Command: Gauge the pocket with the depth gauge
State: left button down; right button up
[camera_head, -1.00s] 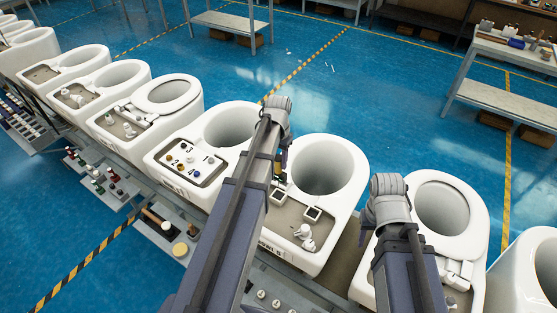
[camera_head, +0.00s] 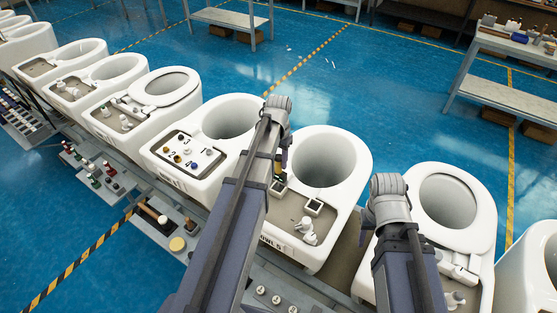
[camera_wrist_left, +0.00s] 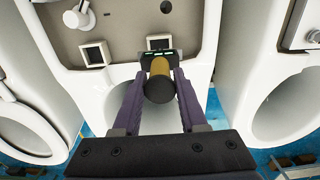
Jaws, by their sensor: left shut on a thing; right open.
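My left gripper (camera_wrist_left: 158,85) is shut on the depth gauge (camera_wrist_left: 160,78), a yellow-brown cylinder with a black round end and a dark block with green marks. In the left wrist view, the block is at the near edge of a square pale-rimmed pocket (camera_wrist_left: 158,43). I cannot tell whether they touch. A second square pocket (camera_wrist_left: 95,54) lies to its left on the same grey-brown deck. In the head view, the gauge (camera_head: 281,160) is partly hidden by my left arm, above the white bowl unit's deck (camera_head: 290,212). My right arm hangs over the unit to the right, its jaws largely hidden.
White fittings (camera_head: 306,231) stand on the deck beside the pockets. The open bowl (camera_head: 326,160) is just behind. A neighbouring unit (camera_head: 190,150) carries numbered knobs. A side tray (camera_head: 165,225) holds a yellow disc and a wooden-handled tool. Blue floor lies beyond.

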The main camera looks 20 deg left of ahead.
aim_at(279, 167)
pick_arm(q)
jog(key=shift+f+b, duration=2.05)
jog(key=shift+r, duration=0.15)
dwell(0.8)
jog(key=shift+r+p, duration=2.9)
jog(key=shift+p, duration=0.15)
jog(key=shift+f, duration=0.1)
